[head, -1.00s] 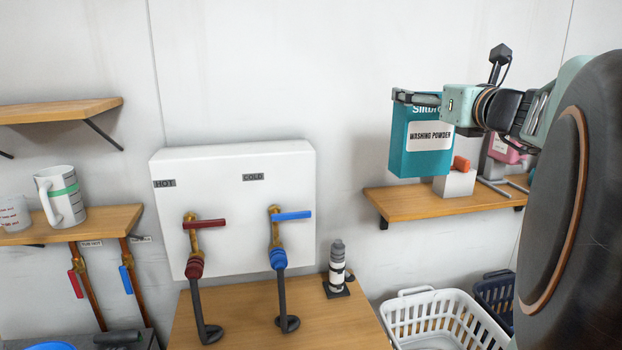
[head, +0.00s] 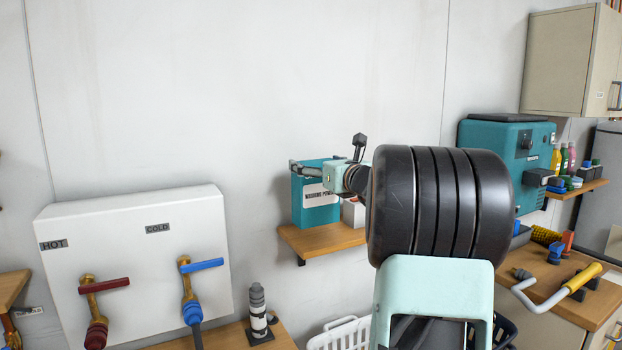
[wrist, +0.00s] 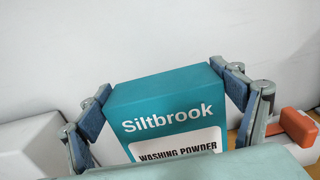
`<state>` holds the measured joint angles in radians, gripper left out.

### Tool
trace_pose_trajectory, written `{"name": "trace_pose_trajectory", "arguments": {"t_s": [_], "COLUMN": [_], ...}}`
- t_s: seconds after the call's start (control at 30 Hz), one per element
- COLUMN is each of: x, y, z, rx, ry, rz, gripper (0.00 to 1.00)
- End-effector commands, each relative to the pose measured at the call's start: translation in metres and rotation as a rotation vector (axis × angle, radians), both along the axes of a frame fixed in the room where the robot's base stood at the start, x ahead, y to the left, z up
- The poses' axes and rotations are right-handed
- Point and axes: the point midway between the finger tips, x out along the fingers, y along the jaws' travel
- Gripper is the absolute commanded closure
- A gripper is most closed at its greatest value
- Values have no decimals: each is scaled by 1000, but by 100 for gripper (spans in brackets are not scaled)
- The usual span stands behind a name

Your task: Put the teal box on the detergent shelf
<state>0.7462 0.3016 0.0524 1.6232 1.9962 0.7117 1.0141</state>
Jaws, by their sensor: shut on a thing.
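The teal box (head: 320,208) is a washing powder carton, upright at the left part of the detergent shelf (head: 322,242), a wooden wall shelf. Its base shows against the shelf top; I cannot tell whether it touches. My gripper (head: 312,168) is shut on the upper part of the box. In the wrist view my gripper (wrist: 165,102) has a finger pad against each side of the teal box (wrist: 165,90), whose label faces the camera. The box's bottom is hidden there, and my arm hides the right part of the shelf in the head view.
A white box (head: 354,212) stands on the shelf just right of the teal box; an orange item (wrist: 298,126) shows beside it in the wrist view. The tap panel (head: 135,270) is to the left. A white basket (head: 340,336) is below. A teal machine (head: 500,150) is at right.

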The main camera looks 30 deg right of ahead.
Motion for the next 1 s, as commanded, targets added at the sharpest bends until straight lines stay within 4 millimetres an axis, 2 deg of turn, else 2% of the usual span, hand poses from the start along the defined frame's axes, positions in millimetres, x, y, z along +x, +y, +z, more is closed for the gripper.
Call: {"name": "trace_pose_trajectory", "arguments": {"t_s": [0.13,0.33,0.77,0.8,0.9,1.0], "x": [9,8,8,8,8,8], "y": [-3,-3,-3,-3,-3,-3], "z": [-9,-35,-42,-43,-43,-43], "rx": [0,-1,-2,-1,-1,-1], "ry": [-3,-4,-5,0,0,0], "rz": [2,2,1,0,0,0], "gripper": [72,72,72,10,0,0]}}
